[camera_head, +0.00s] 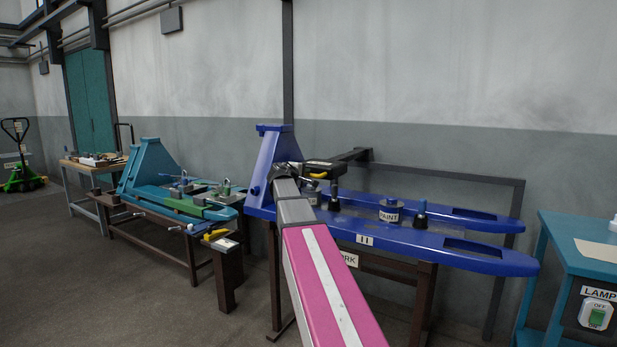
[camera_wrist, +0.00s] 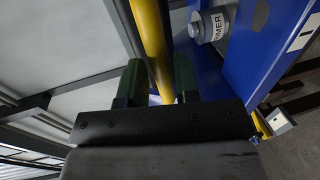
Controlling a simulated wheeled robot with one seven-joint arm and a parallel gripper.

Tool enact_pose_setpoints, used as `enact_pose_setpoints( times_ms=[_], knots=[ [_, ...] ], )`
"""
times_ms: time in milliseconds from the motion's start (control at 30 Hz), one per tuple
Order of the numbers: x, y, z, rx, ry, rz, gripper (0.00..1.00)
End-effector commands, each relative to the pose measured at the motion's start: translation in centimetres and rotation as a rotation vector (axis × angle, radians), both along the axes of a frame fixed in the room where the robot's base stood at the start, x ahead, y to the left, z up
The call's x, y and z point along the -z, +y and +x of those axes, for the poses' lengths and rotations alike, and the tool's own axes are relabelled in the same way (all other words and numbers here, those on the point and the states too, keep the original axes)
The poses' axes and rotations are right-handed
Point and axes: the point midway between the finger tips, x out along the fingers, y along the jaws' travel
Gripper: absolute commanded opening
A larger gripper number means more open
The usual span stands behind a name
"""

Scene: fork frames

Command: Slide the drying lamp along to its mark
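In the head view, a dark lamp-like unit (camera_head: 335,169), which I take to be the drying lamp, sits above the left end of the blue fork frame (camera_head: 470,254), by a dark arm (camera_head: 352,155) near the wall. A yellow grip (camera_head: 318,175) shows beside it. My gripper (camera_head: 308,174) is at this grip, largely hidden by my own arm. In the wrist view, a yellow bar (camera_wrist: 150,38) runs between my two green fingers. The fingers stand close on both sides of it; firm contact is unclear. The mark cannot be made out.
A paint can (camera_head: 390,210) and a dark blue-topped bottle (camera_head: 421,215) stand on the blue frame; a primer can (camera_wrist: 208,27) shows in the wrist view. A teal fork frame (camera_head: 165,183) stands left. A teal cabinet (camera_head: 575,270) with a lamp switch (camera_head: 596,315) stands right.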

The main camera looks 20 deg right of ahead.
Motion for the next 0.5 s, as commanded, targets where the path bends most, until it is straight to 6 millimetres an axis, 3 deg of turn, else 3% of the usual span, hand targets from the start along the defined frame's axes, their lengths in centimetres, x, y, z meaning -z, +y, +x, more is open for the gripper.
enact_pose_setpoints(
  times_ms=[200, 500],
  knots=[
    [0.6, -2.2, 1.8, 0.001, 0.001, 0.001, 0.29],
    [0.8, -2.8, 2.2, -0.001, 0.000, 0.002, 0.29]
  ],
)
